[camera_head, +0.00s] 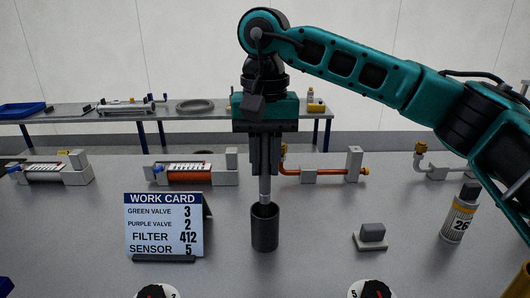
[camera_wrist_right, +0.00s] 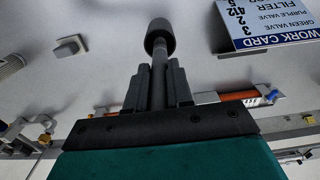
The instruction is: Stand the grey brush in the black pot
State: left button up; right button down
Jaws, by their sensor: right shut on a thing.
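The black pot (camera_head: 265,230) stands upright on the grey table, right of the work card. My right gripper (camera_head: 265,172) points straight down above it and is shut on the grey brush (camera_head: 265,190). The brush is upright, and its lower end is at the pot's mouth; how deep it reaches inside I cannot tell. In the right wrist view, the brush (camera_wrist_right: 158,62) runs from between the fingers (camera_wrist_right: 157,88) to the pot (camera_wrist_right: 160,30). The brush's upper part is hidden by the gripper. My left gripper is not in view.
The work card (camera_head: 164,225) stands left of the pot. A grey block on a plate (camera_head: 372,235) and a bottle marked 26 (camera_head: 459,215) are to the right. Several pipe fixtures line the table's back. Two round dials (camera_head: 371,289) sit at the front edge.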

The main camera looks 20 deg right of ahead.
pick_arm(q)
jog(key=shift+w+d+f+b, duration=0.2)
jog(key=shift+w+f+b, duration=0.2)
jog(key=shift+b, duration=0.45)
pick_arm(e)
jog(key=shift+f, duration=1.8)
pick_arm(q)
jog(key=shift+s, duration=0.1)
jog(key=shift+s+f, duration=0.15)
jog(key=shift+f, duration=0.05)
pick_arm(e)
jog(key=c, duration=0.9)
grip_release()
notch_tip(320, 180, up, 12)
jog(key=p, duration=0.2)
jog(key=shift+r+p, duration=0.1)
jog(key=shift+p, duration=0.25)
jog(key=shift+r, duration=0.4)
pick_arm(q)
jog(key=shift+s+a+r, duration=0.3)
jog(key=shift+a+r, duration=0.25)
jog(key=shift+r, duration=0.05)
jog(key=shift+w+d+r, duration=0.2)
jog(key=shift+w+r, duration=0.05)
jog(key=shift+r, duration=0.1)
